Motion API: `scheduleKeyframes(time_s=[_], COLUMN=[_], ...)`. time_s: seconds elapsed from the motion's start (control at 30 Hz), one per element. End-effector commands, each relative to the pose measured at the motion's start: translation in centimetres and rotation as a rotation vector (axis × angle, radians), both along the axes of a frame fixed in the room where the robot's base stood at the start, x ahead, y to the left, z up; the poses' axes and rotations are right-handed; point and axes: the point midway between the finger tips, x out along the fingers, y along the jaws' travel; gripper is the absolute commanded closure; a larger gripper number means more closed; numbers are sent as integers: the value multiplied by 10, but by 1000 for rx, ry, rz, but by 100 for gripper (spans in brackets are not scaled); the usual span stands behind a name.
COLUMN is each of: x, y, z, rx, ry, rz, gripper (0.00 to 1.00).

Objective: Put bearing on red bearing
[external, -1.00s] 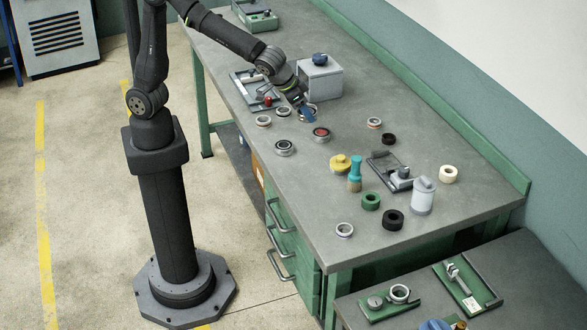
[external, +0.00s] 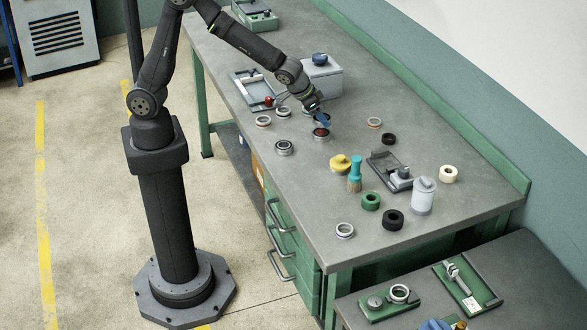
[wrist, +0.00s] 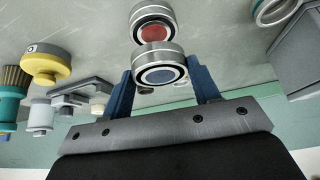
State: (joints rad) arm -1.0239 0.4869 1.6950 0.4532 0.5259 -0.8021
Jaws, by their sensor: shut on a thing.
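The red bearing (external: 321,134), a metal ring with a red centre, lies on the workbench; it also shows in the wrist view (wrist: 153,33). My gripper (external: 322,120) has blue fingers and is close above the red bearing in the external view. In the wrist view my gripper (wrist: 160,82) is shut on a metal bearing with a blue centre (wrist: 158,56). The held bearing overlaps the lower edge of the red bearing in that view. I cannot tell whether the two touch. The held bearing is mostly hidden in the external view.
Other rings lie nearby, including a metal bearing (external: 284,147) and a black ring (external: 388,139). A grey box (external: 322,80) stands behind my gripper. A yellow knob (external: 340,163), a teal brush (external: 355,172) and a white container (external: 423,197) stand toward the front right.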

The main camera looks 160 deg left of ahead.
Motion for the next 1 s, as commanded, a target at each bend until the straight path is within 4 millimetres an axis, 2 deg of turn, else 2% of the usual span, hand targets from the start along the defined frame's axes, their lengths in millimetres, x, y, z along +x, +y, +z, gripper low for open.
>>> scheduleKeyframes(time_s=[0.1, 0.2, 0.57, 0.6, 0.7, 1.0], x=[0, 0, 0, 0, 0, 0], y=[-1, -1, -1, -1, -1, -1], z=[-20, -31, -35, -35, -35, -33], rx=[-4, -3, -2, -2, -2, -1], ry=[2, 2, 1, 1, 0, 0], rz=[-1, -1, -1, 0, 0, 0], gripper=[75, 75, 75, 40, 23, 23])
